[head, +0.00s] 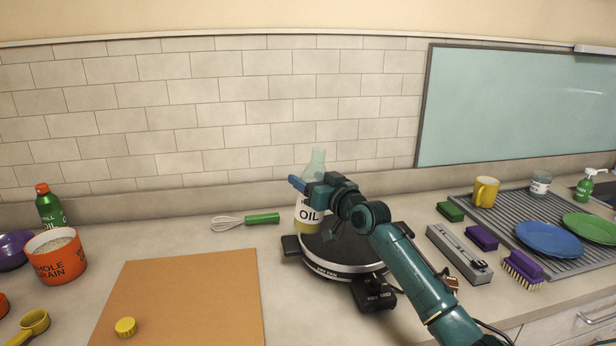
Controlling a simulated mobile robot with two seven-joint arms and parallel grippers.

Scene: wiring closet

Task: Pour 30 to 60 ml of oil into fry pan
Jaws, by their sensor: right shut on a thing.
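The clear oil bottle (310,215) has a white "OIL" label and yellowish oil low inside. It is upright at the back left of the black fry pan (340,258). I cannot tell whether its base rests on something or is held up. My right gripper (311,188) is shut on the oil bottle, around its upper body below the pale neck. My right forearm crosses over the right part of the pan and hides some of it. The pan looks dark inside, and I cannot see any oil in it. My left gripper is not in view.
An orange board (185,295) with a yellow cap (125,327) lies left of the pan. A green-handled whisk (245,221) lies behind it. A whole grain tub (57,257) stands far left.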

